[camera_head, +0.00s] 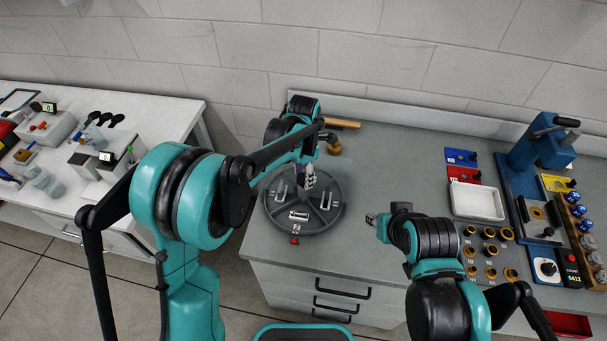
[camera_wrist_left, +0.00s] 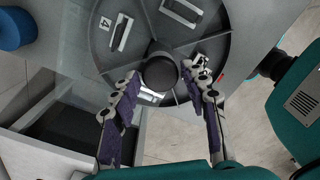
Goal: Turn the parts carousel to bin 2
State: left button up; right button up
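The parts carousel (camera_head: 326,216) is a round dark grey tray on the workbench, split by walls into compartments that hold small metal parts. A label that seems to read 2 (camera_head: 296,227) faces the front edge, near a small red marker (camera_head: 295,240). In the left wrist view the carousel (camera_wrist_left: 212,45) shows a label 4 (camera_wrist_left: 105,22) and a dark central knob (camera_wrist_left: 160,73). My left gripper (camera_wrist_left: 163,80) is open above the carousel, its fingers on either side of the knob; contact is not clear. My right gripper (camera_head: 371,219) is right of the carousel, too small to judge.
A white tray (camera_head: 477,203), several brass pieces (camera_head: 489,250) and a blue press (camera_head: 537,150) stand on the right. A wooden-handled tool (camera_head: 342,124) lies behind the carousel. A white table (camera_head: 150,112) stands at the left.

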dwell(0.3)
pick_arm(q)
notch_tip(320, 180, up, 12)
dwell(0.4)
jog(key=shift+a, duration=0.1)
dwell(0.3)
jog(key=s+a+m+t+b, duration=0.3)
jog(key=s+a+m+b, duration=0.1)
jog(key=s+a+m, duration=0.65)
jog(key=s+a+f+m+t+b, duration=0.1)
jog(key=s+a+f+m, duration=0.1)
jog(key=s+m, duration=0.1)
jog(key=s+a+f+m+t+b, duration=0.1)
jog(key=s+a+f+m, duration=0.1)
jog(key=m, duration=0.3)
jog(key=s+a+f+m+t+b, duration=0.1)
jog(key=s+a+f+m+t, duration=0.1)
jog(key=s+a+f+m, duration=0.1)
jog(key=shift+s+f+m, duration=0.7)
jog(key=shift+s+m, duration=0.35)
